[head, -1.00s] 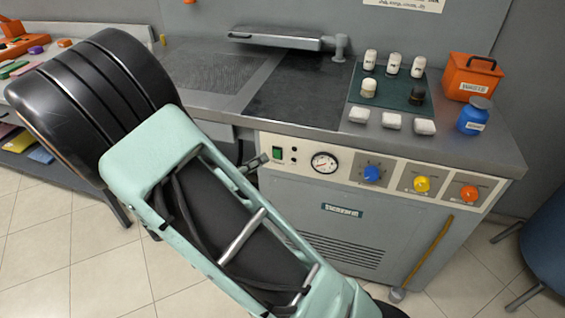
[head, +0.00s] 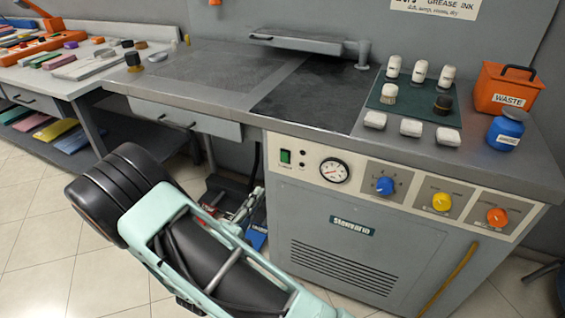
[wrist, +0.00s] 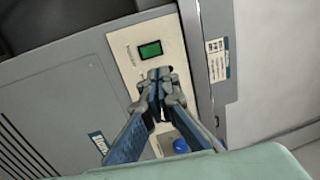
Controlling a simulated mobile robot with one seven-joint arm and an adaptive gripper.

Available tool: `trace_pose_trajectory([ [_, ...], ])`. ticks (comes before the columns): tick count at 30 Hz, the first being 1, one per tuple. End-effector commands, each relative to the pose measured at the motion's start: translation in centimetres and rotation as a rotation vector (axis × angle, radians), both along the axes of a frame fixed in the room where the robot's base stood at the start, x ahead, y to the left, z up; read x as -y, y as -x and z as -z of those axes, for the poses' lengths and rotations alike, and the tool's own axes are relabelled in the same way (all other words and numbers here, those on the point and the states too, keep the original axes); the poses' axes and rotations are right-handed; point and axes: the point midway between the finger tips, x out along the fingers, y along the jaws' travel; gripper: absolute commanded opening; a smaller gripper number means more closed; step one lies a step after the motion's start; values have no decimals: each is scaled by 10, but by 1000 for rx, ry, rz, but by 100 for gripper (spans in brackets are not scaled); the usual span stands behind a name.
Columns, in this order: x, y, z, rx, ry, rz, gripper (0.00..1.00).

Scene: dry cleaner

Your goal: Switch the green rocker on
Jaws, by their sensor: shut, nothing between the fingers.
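The green rocker (head: 285,156) sits at the left end of the pale control panel (head: 312,178) on the grey machine's front. In the wrist view the green rocker (wrist: 150,49) is near the top of the panel, unobstructed. My gripper (wrist: 160,78) is shut and empty. Its fingertips appear just below the rocker in that view, with no visible contact; the depth gap is unclear. In the head view my arm is low and left of the panel, and the fingertips are hard to make out. I cannot tell which way the rocker is tipped.
Right of the rocker are a gauge (head: 334,170), a blue knob (head: 384,186), a yellow knob (head: 441,201) and an orange knob (head: 497,216). The worktop overhangs the panel. A drawer (head: 185,117) is to the left. Bottles and an orange waste box (head: 506,88) stand on top.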

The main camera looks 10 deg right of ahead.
Motion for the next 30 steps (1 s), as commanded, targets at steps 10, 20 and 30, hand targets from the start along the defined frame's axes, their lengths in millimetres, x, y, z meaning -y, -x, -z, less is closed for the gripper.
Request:
trace_pose_trajectory([
  [10, 5, -6, -1, 2, -3, 4, 0],
  [20, 42, -55, -9, 4, -4, 6, 0],
  [30, 76, -102, -18, 3, -4, 4, 0],
])
